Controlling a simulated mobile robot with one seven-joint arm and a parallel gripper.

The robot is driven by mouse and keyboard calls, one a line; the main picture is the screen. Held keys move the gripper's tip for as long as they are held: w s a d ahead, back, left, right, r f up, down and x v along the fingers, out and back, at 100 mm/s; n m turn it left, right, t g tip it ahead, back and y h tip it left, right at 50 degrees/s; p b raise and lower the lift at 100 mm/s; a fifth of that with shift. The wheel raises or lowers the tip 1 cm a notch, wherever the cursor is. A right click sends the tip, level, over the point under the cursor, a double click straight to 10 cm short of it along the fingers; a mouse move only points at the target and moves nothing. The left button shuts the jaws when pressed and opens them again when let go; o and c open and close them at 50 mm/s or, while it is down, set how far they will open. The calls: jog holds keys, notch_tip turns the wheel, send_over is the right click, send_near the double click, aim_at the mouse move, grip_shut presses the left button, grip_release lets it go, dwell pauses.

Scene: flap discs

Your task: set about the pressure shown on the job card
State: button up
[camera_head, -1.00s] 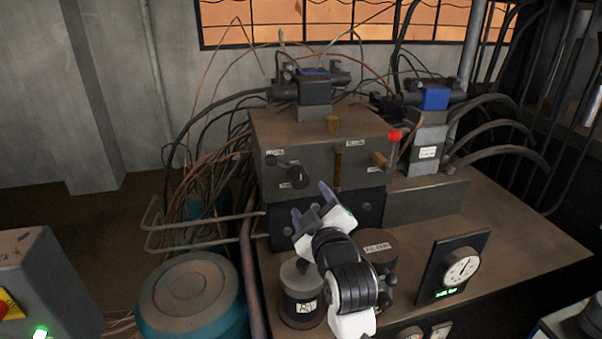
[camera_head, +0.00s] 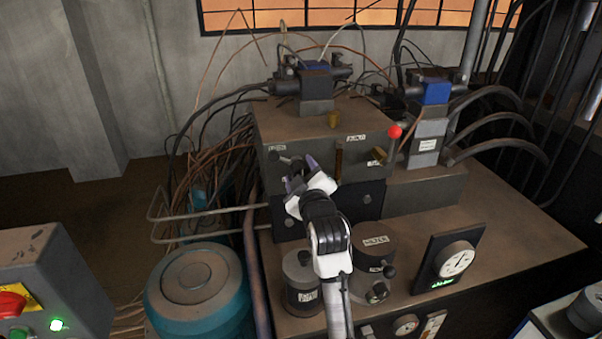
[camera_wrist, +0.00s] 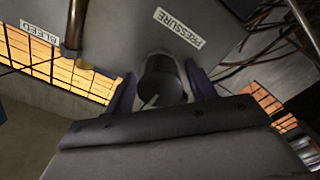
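The pressure knob (camera_wrist: 160,80) is black with a pale pointer line. In the wrist view it sits on the grey block's face beside the PRESSURE label (camera_wrist: 178,28). My gripper (camera_wrist: 163,92) is open, with one purple finger on each side of the knob; I cannot tell whether either touches it. In the head view my gripper (camera_head: 301,172) is at the block's front left and partly hides the knob. A round white gauge (camera_head: 457,260) with a green display stands on the bench at the right; its reading is too small to tell. I cannot make out a job card.
The grey block (camera_head: 300,130) also carries a BLEED label (camera_wrist: 40,32), brass fittings (camera_head: 379,155) and a red ball (camera_head: 395,131). A teal drum (camera_head: 198,290) and a control box with a red button (camera_head: 10,305) are at the left.

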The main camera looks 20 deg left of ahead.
jog(key=c, duration=0.7)
jog(key=shift+c, duration=0.2)
jog(key=m, duration=0.4)
jog(key=shift+m+p, duration=0.35)
jog(key=shift+m, duration=0.05)
jog(key=m+p, duration=0.1)
jog(key=m, duration=0.3)
jog(key=shift+m, duration=0.4)
jog(key=o, duration=1)
jog(key=shift+c, duration=0.2)
